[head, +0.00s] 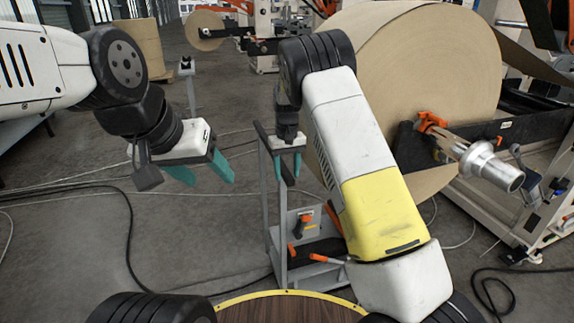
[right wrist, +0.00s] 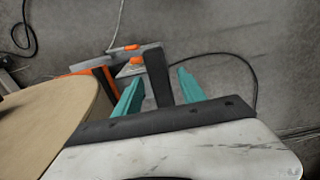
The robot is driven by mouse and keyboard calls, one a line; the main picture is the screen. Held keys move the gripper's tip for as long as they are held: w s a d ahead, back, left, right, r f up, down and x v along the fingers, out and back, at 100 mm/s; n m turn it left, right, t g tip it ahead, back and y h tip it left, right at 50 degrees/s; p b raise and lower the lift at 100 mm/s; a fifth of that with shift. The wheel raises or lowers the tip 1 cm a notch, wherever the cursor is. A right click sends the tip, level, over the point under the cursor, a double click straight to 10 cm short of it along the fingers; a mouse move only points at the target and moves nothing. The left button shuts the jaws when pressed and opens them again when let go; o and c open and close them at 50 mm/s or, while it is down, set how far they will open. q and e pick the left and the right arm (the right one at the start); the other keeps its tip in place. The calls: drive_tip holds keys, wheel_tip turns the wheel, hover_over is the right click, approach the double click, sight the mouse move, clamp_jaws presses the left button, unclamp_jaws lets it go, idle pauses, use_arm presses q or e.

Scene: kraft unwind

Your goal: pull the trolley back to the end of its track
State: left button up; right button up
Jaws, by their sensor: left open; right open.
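The trolley is a grey upright frame (head: 273,225) beside the big roll, with orange levers low on it. A dark bar (head: 264,140) runs along its top. My right gripper (head: 284,170) is open at this bar. In the right wrist view the dark bar (right wrist: 158,78) shows between the two teal fingers (right wrist: 160,92), with a gap to the right finger. Contact with the left finger I cannot tell. My left gripper (head: 208,174) is open and empty, hanging over the floor left of the trolley. The track is not clearly visible.
A large kraft paper roll (head: 440,60) with a metal shaft end (head: 492,167) stands right of the trolley, partly behind my right arm. Cables (head: 130,240) lie on the floor at left. A grey post (head: 188,85) stands behind my left gripper. Floor left of the trolley is otherwise open.

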drive_tip(key=shift+c, duration=0.5)
clamp_jaws()
idle(0.8)
